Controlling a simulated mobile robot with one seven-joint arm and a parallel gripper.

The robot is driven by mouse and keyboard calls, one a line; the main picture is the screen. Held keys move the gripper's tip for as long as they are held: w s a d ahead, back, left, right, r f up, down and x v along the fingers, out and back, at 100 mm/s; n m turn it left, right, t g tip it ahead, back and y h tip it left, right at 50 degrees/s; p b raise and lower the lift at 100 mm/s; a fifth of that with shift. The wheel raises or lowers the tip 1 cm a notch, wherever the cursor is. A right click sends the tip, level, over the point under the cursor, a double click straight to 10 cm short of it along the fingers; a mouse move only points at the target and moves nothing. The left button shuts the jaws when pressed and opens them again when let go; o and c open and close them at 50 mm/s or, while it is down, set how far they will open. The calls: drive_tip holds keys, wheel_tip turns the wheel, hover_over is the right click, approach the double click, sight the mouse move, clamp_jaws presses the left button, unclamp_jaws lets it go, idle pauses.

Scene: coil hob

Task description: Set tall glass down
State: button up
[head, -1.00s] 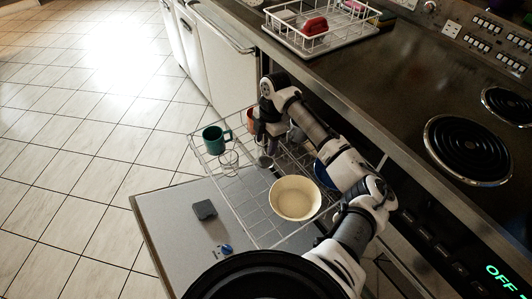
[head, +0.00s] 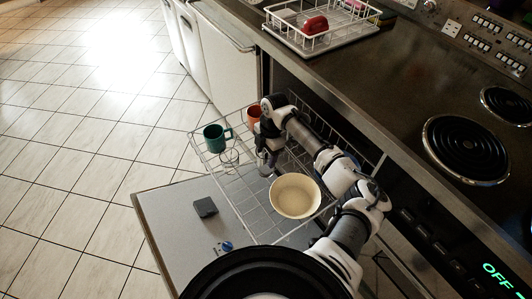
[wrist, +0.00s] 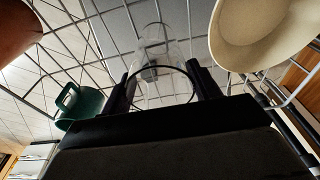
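The tall clear glass (wrist: 160,58) shows in the wrist view between the two fingers of my gripper (wrist: 162,88). Both fingers are against its sides, and its round rim is near the palm. In the head view my gripper (head: 267,168) points down into the wire dishwasher rack (head: 240,200), between the teal mug and the cream bowl. The glass is small and mostly hidden there. I cannot tell whether its base touches the rack wires.
The cream bowl (head: 295,196) lies just right of my gripper. A teal mug (head: 214,138) and an orange cup (head: 254,115) stand at the rack's far end. Another clear glass (head: 229,157) seems to stand near the mug. The open door (head: 165,210) lies below; the counter edge (head: 330,100) runs along the right.

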drive_tip(key=shift+o, duration=1.2)
